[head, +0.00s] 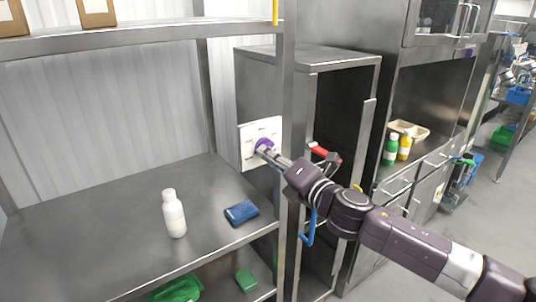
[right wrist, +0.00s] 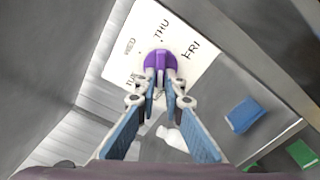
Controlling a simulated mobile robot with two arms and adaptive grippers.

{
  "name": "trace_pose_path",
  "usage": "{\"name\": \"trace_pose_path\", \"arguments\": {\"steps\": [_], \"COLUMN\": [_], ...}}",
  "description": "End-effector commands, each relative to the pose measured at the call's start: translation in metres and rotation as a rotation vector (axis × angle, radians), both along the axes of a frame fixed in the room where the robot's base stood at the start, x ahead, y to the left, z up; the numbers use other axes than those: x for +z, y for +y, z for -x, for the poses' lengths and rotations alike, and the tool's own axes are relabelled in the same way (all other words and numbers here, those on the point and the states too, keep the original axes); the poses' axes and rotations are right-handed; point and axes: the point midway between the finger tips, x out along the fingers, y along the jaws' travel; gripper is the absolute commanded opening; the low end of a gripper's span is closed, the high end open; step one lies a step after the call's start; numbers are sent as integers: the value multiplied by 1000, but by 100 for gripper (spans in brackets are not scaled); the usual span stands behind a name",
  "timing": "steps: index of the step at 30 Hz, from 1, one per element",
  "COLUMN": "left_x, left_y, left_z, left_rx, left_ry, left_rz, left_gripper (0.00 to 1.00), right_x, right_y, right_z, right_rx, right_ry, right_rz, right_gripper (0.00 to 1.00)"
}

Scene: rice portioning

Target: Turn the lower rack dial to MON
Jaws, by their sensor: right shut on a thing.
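The rack dial (head: 265,145) is a purple knob on a white panel (head: 250,158) fixed at the side of the metal rack. In the right wrist view the purple dial (right wrist: 160,60) sits on the white panel (right wrist: 188,78), where WED, THU, FRI and part of TUE can be read. No MON label is legible, and I cannot tell which day the dial points to. My right gripper (head: 268,150) reaches in from the right and is shut on the dial; its fingertips (right wrist: 160,78) meet at the knob. My left gripper is not in view.
A white bottle (head: 174,214) and a blue folded cloth (head: 241,212) are on the rack shelf (head: 110,225). A rack post (head: 284,110) stands close to my right gripper. Green and yellow bottles (head: 390,149) stand on the counter at right.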

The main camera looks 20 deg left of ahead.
Motion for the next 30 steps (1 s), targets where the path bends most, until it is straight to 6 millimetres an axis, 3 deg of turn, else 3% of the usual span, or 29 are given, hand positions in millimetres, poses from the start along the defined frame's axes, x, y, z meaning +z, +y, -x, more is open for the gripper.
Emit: {"name": "trace_pose_path", "arguments": {"steps": [16,17,21,30], "left_x": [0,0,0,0], "left_y": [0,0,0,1], "left_z": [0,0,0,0], "left_rx": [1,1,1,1], "left_ry": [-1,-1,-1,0], "left_rz": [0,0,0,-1], "left_gripper": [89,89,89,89], "right_x": [-2,-2,-2,-1], "right_y": [0,0,0,-1], "right_z": [0,0,0,0], "right_rx": [0,0,0,0], "right_ry": [-19,-19,-18,-18], "right_rz": [18,18,17,15], "right_gripper": [0,11,26,26]}}
